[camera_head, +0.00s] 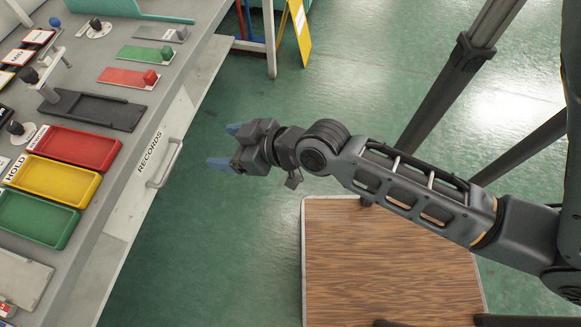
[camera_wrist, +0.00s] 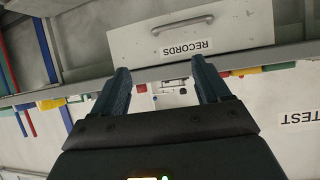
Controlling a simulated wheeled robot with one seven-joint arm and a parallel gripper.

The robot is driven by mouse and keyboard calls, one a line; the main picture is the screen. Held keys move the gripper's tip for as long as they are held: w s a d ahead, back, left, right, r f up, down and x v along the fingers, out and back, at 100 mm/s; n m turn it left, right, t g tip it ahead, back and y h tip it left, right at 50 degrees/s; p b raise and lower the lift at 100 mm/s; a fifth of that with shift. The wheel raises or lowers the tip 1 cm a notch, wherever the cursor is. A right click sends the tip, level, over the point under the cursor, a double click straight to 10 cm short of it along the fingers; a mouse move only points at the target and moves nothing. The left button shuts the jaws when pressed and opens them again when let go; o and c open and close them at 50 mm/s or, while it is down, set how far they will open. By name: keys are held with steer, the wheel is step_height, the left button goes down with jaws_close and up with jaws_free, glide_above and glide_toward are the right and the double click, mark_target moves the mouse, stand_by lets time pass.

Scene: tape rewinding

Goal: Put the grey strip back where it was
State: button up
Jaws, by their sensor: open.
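A grey strip (camera_head: 160,34) with a small grey block at its right end lies on the grey workbench (camera_head: 190,75), near the far end. A green strip (camera_head: 145,54) and a red strip (camera_head: 125,77), each with a block of its own colour, lie in front of it. My gripper (camera_head: 226,146) is open and empty, off the bench's right edge and apart from all the strips. In the wrist view my gripper (camera_wrist: 160,72) has its fingers spread before the drawer front; no strip can be made out there.
A dark, shallow tray (camera_head: 92,110) lies on the bench. Red (camera_head: 78,149), yellow (camera_head: 52,182) and green (camera_head: 35,219) trays stand nearer. A drawer labelled RECORDS (camera_head: 150,165) has a protruding handle (camera_head: 165,163). Green floor (camera_head: 230,220) is clear beside the bench. A yellow sign (camera_head: 300,32) stands beyond.

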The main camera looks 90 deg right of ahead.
steer(key=s+a+r+n+t+y, duration=0.3)
steer(key=s+a+r+n+y, duration=0.1)
steer(key=s+a+r, duration=0.7)
steer(key=shift+s+a+r, duration=0.4)
steer(key=shift+s+a, duration=0.05)
steer(key=shift+s, duration=0.1)
stand_by(0.3)
